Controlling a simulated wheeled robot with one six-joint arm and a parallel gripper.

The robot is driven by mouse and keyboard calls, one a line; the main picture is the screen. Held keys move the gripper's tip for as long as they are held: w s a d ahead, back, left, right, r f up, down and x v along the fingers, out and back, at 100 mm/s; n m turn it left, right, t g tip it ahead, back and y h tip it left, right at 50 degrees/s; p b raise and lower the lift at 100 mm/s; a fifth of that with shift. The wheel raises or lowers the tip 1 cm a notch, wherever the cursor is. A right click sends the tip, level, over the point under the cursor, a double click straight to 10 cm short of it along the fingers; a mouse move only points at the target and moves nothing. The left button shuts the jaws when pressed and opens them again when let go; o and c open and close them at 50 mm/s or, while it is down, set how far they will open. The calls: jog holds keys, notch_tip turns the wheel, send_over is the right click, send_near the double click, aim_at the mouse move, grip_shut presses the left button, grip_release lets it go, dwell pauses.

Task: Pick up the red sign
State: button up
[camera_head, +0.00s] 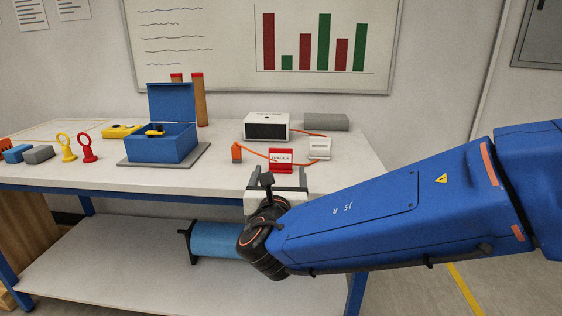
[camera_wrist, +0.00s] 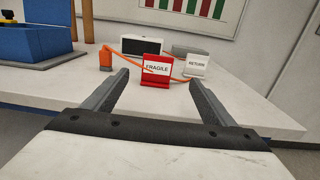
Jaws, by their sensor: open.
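The red sign (camera_head: 281,160) stands near the front edge of the white table, with a white panel reading "FRAGILE". It also shows in the wrist view (camera_wrist: 156,71), upright, beyond my fingertips and roughly midway between them. My gripper (camera_head: 277,176) is in front of the sign at the table's front edge. In the wrist view my gripper (camera_wrist: 162,82) is open and empty, its two fingers spread on either side of the sign's direction. I cannot tell the exact gap to the sign.
A white "RETURN" sign (camera_wrist: 195,66) stands just right of the red sign. An orange device (camera_head: 236,152) with an orange cable lies to the left, the cable passing by the red sign. A white box (camera_head: 266,126) stands behind. A blue toolbox (camera_head: 160,145) is farther left.

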aim_at(282, 154)
jog(key=w, duration=1.1)
jog(key=shift+w, duration=0.4)
jog(key=shift+w+a+f, duration=0.1)
jog(key=shift+w, duration=1.3)
jog(key=shift+w+f, duration=0.1)
jog(key=shift+w, duration=1.25)
jog(key=shift+c, duration=0.7)
jog(key=c, duration=1)
